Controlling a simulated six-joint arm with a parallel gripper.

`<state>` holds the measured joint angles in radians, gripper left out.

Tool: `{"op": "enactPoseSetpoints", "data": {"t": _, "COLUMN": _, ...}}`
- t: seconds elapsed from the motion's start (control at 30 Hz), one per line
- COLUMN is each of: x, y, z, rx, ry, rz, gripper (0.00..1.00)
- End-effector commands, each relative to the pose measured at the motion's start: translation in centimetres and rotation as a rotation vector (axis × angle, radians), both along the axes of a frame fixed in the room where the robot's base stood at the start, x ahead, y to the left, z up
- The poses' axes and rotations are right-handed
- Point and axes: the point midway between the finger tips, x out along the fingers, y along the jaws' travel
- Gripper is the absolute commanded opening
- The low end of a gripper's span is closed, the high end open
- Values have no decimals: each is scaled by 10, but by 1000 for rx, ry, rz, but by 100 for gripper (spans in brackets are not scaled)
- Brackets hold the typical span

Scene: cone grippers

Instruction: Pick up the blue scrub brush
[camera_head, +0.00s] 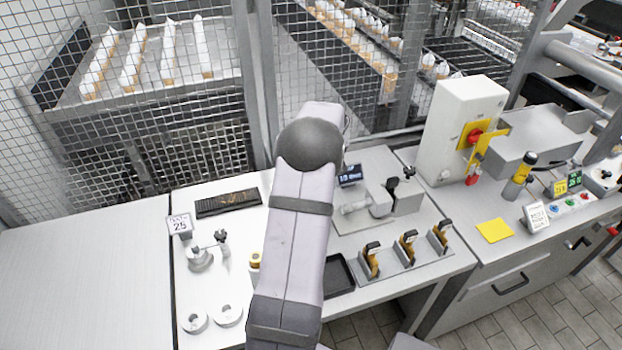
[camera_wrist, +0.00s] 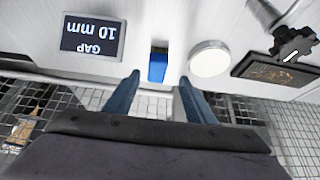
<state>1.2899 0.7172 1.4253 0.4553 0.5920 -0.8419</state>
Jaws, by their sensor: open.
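A small blue block, which looks like the scrub brush (camera_wrist: 157,67), lies on the light worktop in the wrist view, near the worktop's edge. Its top end looks dark; bristles cannot be made out. My gripper (camera_wrist: 158,80) is open, with its two blue-grey fingers apart and nothing held. The brush shows in line with the gap between the fingertips, and I cannot tell how far beyond them it is. In the head view my arm hides the gripper, and the brush does not show.
In the head view, wire fencing (camera_head: 190,140) backs the worktop; a tool rack (camera_head: 398,272) stands right of my arm.

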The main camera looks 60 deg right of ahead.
Motion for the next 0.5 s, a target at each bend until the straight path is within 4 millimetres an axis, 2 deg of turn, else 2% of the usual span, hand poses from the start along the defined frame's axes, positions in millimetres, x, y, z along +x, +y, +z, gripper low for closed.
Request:
{"op": "enactPoseSetpoints", "data": {"t": 0.13, "x": -8, "y": -8, "z": -2, "rx": -9, "ry": -3, "rz": -11, "gripper": 50}}
{"op": "enactPoseSetpoints", "data": {"t": 0.5, "x": 0, "y": -14, "z": -18, "rx": -7, "ry": -2, "rz": -10, "gripper": 50}}
